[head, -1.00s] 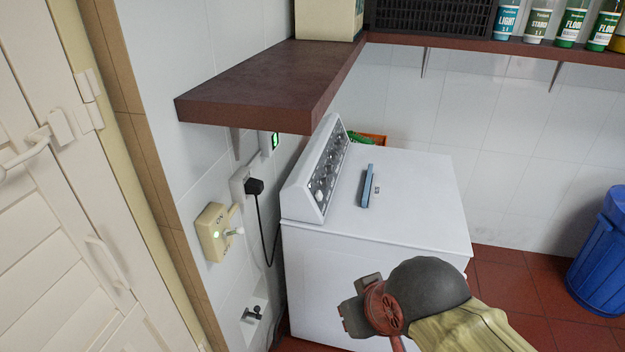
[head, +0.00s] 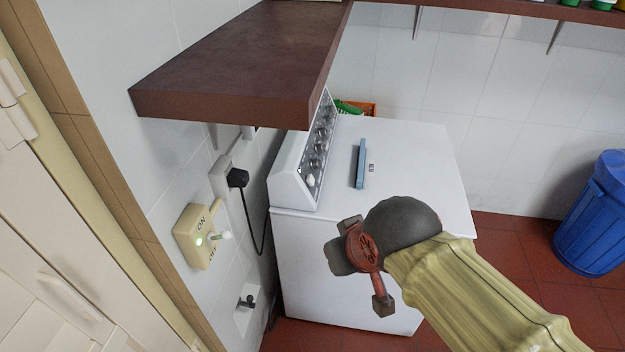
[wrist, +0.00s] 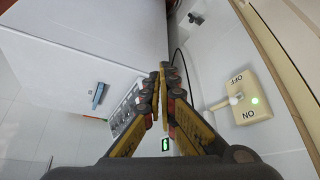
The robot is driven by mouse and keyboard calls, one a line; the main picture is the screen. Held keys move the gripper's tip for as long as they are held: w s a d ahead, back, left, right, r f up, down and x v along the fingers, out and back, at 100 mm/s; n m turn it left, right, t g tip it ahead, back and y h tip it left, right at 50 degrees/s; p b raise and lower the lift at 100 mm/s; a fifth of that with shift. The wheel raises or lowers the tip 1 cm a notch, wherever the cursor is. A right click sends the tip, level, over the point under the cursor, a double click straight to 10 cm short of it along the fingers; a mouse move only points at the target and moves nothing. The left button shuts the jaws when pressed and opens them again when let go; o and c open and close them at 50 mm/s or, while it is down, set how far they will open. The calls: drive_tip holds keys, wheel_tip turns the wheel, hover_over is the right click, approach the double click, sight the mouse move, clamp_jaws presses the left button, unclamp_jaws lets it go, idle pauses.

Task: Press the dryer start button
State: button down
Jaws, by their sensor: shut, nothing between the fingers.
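The white dryer (head: 415,165) stands against the tiled wall under the brown shelf. Its slanted control panel (head: 318,150) runs along its left top edge with several knobs, and a white knob (head: 310,181) is at the near end. I cannot tell which part is the start button. My gripper (head: 343,252) is in front of the dryer's near face in the head view, apart from the panel. In the wrist view my gripper (wrist: 163,70) is shut and empty; the panel (wrist: 122,112) shows upside down beside its left finger.
A brown shelf (head: 230,65) overhangs left of the panel. A cream ON/OFF switch box (head: 195,237) with a green light and a black plug (head: 237,178) are on the left wall. A blue object (head: 359,163) lies on the dryer's top. A blue bin (head: 595,215) stands right.

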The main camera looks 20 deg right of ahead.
sight(310, 180)
drive_tip(key=w+d+m+t+h, duration=0.1)
drive_tip(key=w+d+t+h, duration=0.15)
drive_tip(key=w+d, duration=0.75)
drive_tip(key=w+d+m+t+h, duration=0.1)
drive_tip(key=w+d+t, duration=0.2)
drive_tip(key=w+d, duration=0.8)
drive_tip(key=w+d+f+t+y+b, duration=0.1)
drive_tip(key=w+f+t+y, duration=0.3)
drive_tip(key=w+f+y, duration=0.3)
drive_tip(key=w+f, duration=0.5)
drive_tip(key=shift+d+n+b, duration=0.2)
drive_tip(key=shift+n+b, duration=0.1)
drive_tip(key=shift+f+t, duration=0.15)
drive_tip(key=shift+t, duration=0.1)
drive_tip(key=w+a+f+b, duration=0.3)
drive_tip(key=w+a+b, duration=0.1)
drive_tip(key=a, duration=0.2)
drive_tip(key=shift+w+a+f+b, duration=0.25)
drive_tip(key=shift+a+f+b, duration=0.05)
drive_tip(key=shift+b, duration=0.05)
